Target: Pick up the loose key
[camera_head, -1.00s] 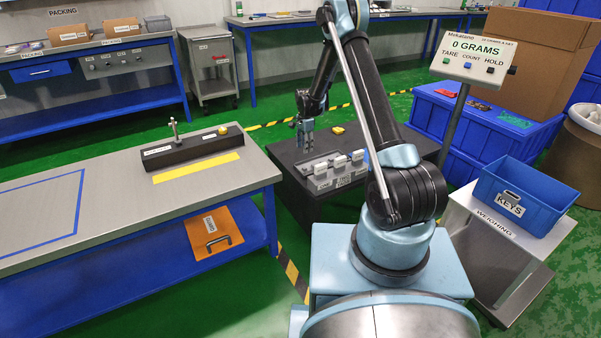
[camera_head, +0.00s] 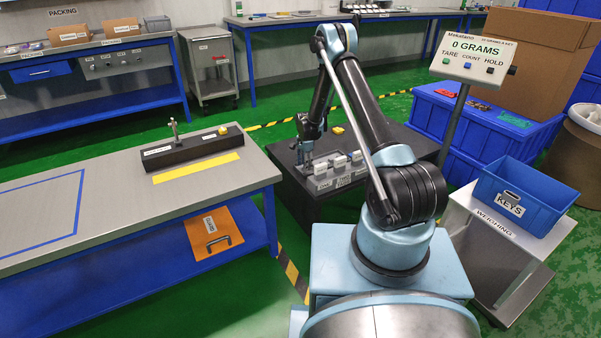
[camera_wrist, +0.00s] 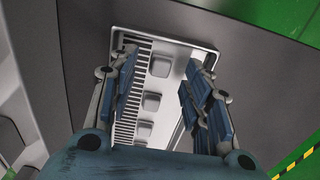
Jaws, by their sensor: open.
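My gripper (camera_head: 305,161) is low over the left end of a grey fixture (camera_head: 324,184) on the dark bench. In the wrist view its two blue-padded fingers (camera_wrist: 162,98) are spread apart, with nothing held between them. Between the fingers lies a pale tray (camera_wrist: 205,43) with a black-striped comb edge. Several small pale blocks stand in a row on it, such as the far one (camera_wrist: 160,65) and the middle one (camera_wrist: 151,102). I cannot tell which piece, if any, is the loose key. The near end is hidden by my gripper body.
A blue bin marked KEYS (camera_head: 529,190) stands on the weighing stand at right, below a display reading 0 GRAMS (camera_head: 474,57). A yellow button (camera_head: 338,130) is behind the fixture. A steel table (camera_head: 100,205) with a black bar fixture (camera_head: 195,149) is at left.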

